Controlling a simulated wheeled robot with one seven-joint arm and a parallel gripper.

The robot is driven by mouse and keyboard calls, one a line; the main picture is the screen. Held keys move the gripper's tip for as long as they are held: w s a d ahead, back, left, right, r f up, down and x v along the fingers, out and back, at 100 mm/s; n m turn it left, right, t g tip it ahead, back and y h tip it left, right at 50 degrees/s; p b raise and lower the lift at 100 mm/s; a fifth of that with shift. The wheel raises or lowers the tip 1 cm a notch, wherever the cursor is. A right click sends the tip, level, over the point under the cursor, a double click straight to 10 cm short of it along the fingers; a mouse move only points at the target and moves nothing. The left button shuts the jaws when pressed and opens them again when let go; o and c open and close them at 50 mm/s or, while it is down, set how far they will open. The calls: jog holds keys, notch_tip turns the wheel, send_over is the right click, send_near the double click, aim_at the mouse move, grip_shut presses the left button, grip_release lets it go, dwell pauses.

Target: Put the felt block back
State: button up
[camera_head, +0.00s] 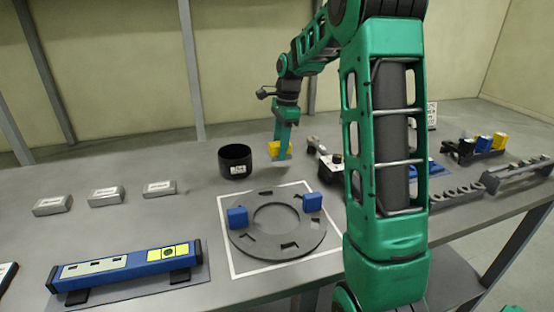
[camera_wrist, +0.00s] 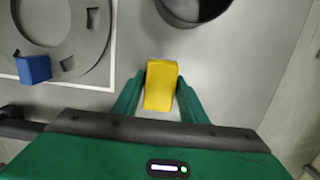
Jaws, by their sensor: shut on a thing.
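My gripper (camera_head: 282,152) is shut on a yellow block (camera_head: 273,149). In the wrist view the yellow block (camera_wrist: 161,86) sits between the two green fingers (camera_wrist: 160,98). I take it to be the felt block, but its material cannot be told. Whether it touches the table is unclear. The grey turret plate (camera_head: 277,249), a slotted ring, lies inside a white square outline to the front. Two blue blocks stand on it, one at left (camera_head: 237,217) and one at right (camera_head: 312,202). Several of its slots look empty. A black round cup (camera_head: 236,162) with a pale label stands left of the gripper.
A blue panel (camera_head: 127,264) with a yellow-green section lies at front left. Several grey labelled blocks (camera_head: 106,196) sit at left. A rack with coloured blocks (camera_head: 481,146) and a grey slotted rail (camera_head: 516,176) stand at right. My arm covers part of the table's right.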

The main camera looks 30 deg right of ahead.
jog(key=shift+d+f, duration=0.15)
jog(key=shift+f, duration=1.9)
jog(key=shift+f, duration=0.1)
jog(key=o, duration=1.1)
jog(key=shift+w, duration=0.1)
jog(key=r, duration=0.3)
jog(key=d+r, duration=0.1)
jog(key=r, duration=0.7)
jog(key=shift+s+d, duration=0.15)
jog(key=shift+s, duration=0.05)
jog(key=shift+s+r, duration=0.15)
jog(key=shift+r, duration=0.4)
jog(key=s+a+f+n, duration=0.2)
jog(key=s+n, duration=0.3)
jog(key=s, duration=0.7)
jog(key=s+a+f+n, duration=0.2)
jog(key=s+f+n, duration=0.2)
jog(key=s, duration=0.7)
jog(key=s+a+f+n+h, duration=0.1)
jog(key=s+n, duration=0.4)
jog(key=s, duration=0.7)
jog(key=shift+s+a+f+n+g, duration=0.15)
jog(key=shift+s+a+f+n, duration=0.05)
jog(key=shift+a+f, duration=0.25)
jog(key=shift+s+a+f+n+g, duration=0.15)
jog(key=shift+a+f+n, duration=0.05)
jog(key=shift+a+f, duration=0.25)
